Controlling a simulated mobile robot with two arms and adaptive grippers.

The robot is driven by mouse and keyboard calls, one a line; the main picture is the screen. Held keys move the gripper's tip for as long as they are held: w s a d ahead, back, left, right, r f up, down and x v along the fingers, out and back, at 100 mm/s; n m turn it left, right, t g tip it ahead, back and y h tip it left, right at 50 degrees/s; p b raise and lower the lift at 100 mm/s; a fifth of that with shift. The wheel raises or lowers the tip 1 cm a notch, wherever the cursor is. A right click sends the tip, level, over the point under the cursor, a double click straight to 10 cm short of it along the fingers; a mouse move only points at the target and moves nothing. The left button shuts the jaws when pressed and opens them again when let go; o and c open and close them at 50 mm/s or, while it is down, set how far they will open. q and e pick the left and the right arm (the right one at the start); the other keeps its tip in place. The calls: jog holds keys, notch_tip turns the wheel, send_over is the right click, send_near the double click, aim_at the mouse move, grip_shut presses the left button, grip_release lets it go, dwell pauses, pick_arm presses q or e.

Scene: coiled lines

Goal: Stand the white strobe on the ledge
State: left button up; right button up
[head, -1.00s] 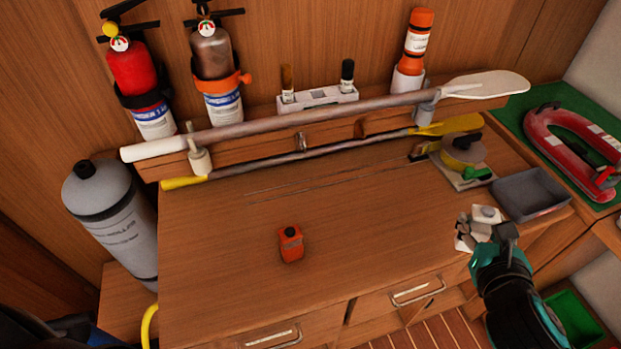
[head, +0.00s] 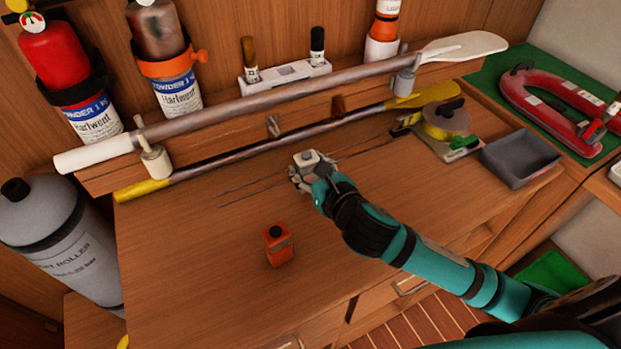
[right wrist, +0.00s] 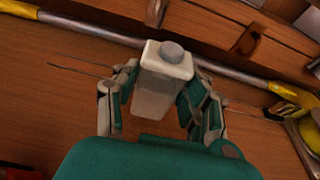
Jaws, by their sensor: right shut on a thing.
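The white strobe (head: 308,160) is a small white block with a grey round knob on top. My right gripper (head: 314,178) is shut on it, above the middle of the desk and in front of the paddles. In the right wrist view the strobe (right wrist: 164,80) is between the two fingers of the gripper (right wrist: 163,100), knob end toward the wall. The wooden ledge (head: 225,133) runs along the back wall, behind the white-bladed paddle. My left gripper is not in view.
An orange strobe-like block (head: 278,245) stands on the desk. A white paddle (head: 250,105) and a yellow paddle (head: 270,145) lie across the ledge's front. A white holder (head: 285,78) and an orange flare (head: 384,25) stand on the ledge. A grey tray (head: 520,158) is at right.

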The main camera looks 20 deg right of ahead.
aim_at(310, 181)
notch_tip(310, 181, down, 3)
jog(key=shift+r, duration=0.2)
jog(key=shift+f, duration=0.1)
jog(key=shift+f, duration=0.2)
jog(key=o, duration=1.2)
